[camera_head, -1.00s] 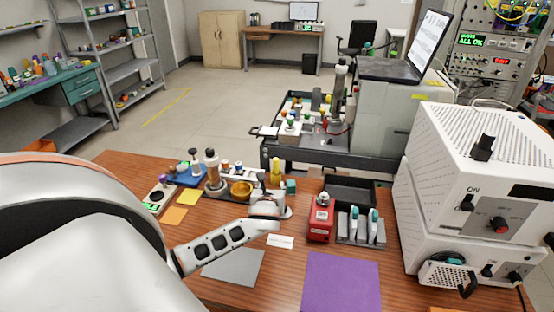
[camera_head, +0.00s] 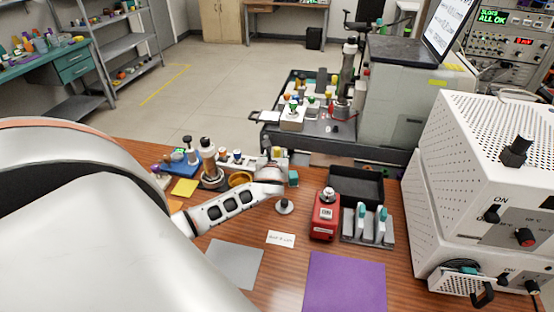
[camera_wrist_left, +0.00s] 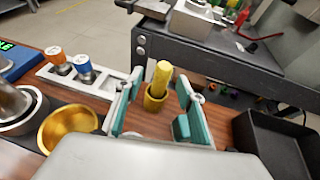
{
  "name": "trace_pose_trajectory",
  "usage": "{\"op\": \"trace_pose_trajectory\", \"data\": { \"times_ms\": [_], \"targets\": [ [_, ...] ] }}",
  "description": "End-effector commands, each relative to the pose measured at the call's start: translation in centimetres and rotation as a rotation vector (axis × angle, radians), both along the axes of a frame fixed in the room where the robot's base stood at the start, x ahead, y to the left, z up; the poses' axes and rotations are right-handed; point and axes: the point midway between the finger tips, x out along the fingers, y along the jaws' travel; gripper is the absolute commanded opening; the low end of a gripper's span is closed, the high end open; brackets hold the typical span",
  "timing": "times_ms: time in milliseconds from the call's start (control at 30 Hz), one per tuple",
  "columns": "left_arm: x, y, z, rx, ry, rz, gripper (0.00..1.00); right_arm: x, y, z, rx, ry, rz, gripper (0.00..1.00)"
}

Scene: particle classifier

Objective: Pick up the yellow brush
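The yellow brush (camera_wrist_left: 160,78) stands upright in the left wrist view, its handle rising from a darker yellow base. It is between the two teal-padded fingers of my left gripper (camera_wrist_left: 157,110), which are wide apart, with the brush a little ahead. I see no contact. In the head view my left gripper (camera_head: 283,178) is at the back of the wooden table, and it mostly hides the brush. My right gripper is not in view.
A gold bowl (camera_wrist_left: 68,130) and a white rack holding an orange-capped and a blue-capped vial (camera_wrist_left: 83,66) are left of the brush. An empty black tray (camera_wrist_left: 282,140) is to the right. A dark cart (camera_wrist_left: 220,60) stands behind. A red device (camera_head: 325,215) stands nearby.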

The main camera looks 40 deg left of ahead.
Motion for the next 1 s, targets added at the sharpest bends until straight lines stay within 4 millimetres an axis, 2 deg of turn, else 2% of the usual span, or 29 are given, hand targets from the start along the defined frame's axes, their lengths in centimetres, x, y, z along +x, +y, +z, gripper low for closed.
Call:
{"op": "trace_pose_trajectory", "data": {
  "times_ms": [100, 233, 600, 733, 767, 1000],
  "targets": [
    [1.5, 0.7, -0.7, 0.000, 0.000, 0.001, 0.39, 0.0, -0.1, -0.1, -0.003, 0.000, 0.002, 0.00],
    [2.4, 1.5, -1.2, 0.001, 0.000, 0.002, 0.39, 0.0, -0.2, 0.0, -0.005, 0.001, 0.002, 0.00],
    [2.9, 1.9, -1.5, 0.000, 0.000, 0.000, 0.39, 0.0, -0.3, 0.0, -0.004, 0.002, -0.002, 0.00],
    [2.9, 1.9, -1.5, -0.001, 0.001, 0.000, 0.05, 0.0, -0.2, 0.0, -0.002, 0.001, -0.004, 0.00],
    [2.9, 1.9, -1.5, -0.001, 0.001, 0.000, 0.00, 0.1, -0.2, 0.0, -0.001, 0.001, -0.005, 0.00],
    [2.9, 1.9, -1.5, 0.000, 0.000, 0.000, 0.00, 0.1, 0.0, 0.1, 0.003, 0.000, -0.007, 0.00]
  ]
}}
